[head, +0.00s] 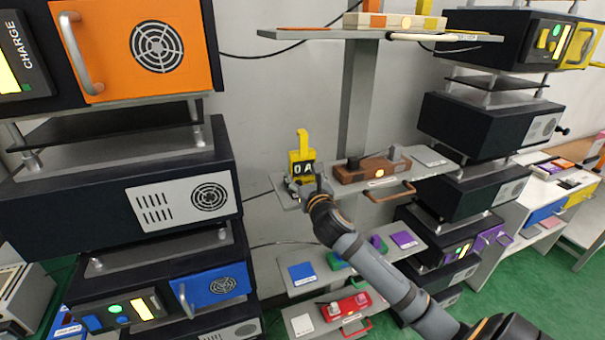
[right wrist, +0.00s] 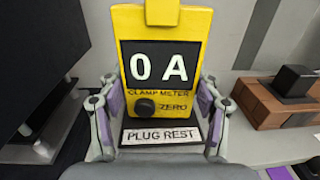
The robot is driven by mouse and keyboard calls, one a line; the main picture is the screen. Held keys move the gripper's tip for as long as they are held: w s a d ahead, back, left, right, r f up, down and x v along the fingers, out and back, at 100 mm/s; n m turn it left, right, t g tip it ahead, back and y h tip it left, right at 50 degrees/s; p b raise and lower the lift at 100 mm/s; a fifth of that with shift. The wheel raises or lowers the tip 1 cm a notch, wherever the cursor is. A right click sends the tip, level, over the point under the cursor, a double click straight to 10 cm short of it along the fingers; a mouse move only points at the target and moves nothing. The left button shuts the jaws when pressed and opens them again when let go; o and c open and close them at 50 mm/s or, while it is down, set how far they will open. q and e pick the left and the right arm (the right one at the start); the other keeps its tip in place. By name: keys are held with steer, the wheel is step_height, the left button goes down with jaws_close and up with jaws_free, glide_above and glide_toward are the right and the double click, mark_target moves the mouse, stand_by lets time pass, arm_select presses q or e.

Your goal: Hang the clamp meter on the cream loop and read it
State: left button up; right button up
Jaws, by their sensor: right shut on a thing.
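The yellow clamp meter (head: 296,157) stands upright on the left end of the middle shelf, with its yellow hook part on top. In the right wrist view the clamp meter (right wrist: 192,50) shows "0 A" on a black display, with a black ZERO knob below. My right gripper (head: 303,186) is shut on the clamp meter low down; its fingers (right wrist: 160,118) lie along both sides. A "PLUG REST" label lies in front of the meter. A cream length of cable or bar (head: 432,37), possibly the cream loop, runs along the upper shelf's front edge. My left gripper is out of view.
A brown box (head: 371,170) with a handle sits right of the meter on the same shelf. The upper shelf (head: 330,34) overhangs above. Dark equipment stacks stand left (head: 90,205) and right (head: 485,125). Lower shelves hold blue, green, purple and red items.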

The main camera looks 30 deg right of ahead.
steer(key=shift+d, duration=0.1)
steer(key=o, duration=0.9)
steer(key=shift+w, duration=0.1)
steer(key=o, duration=0.5)
steer(key=shift+c, duration=0.2)
steer(key=shift+s+f, duration=0.1)
steer(key=shift+s, duration=0.15)
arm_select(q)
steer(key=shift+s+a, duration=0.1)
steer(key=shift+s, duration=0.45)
arm_select(e)
steer(key=v, duration=1.1)
steer(key=shift+s+a, duration=0.2)
steer(key=shift+a, duration=0.05)
steer(key=shift+s, duration=0.15)
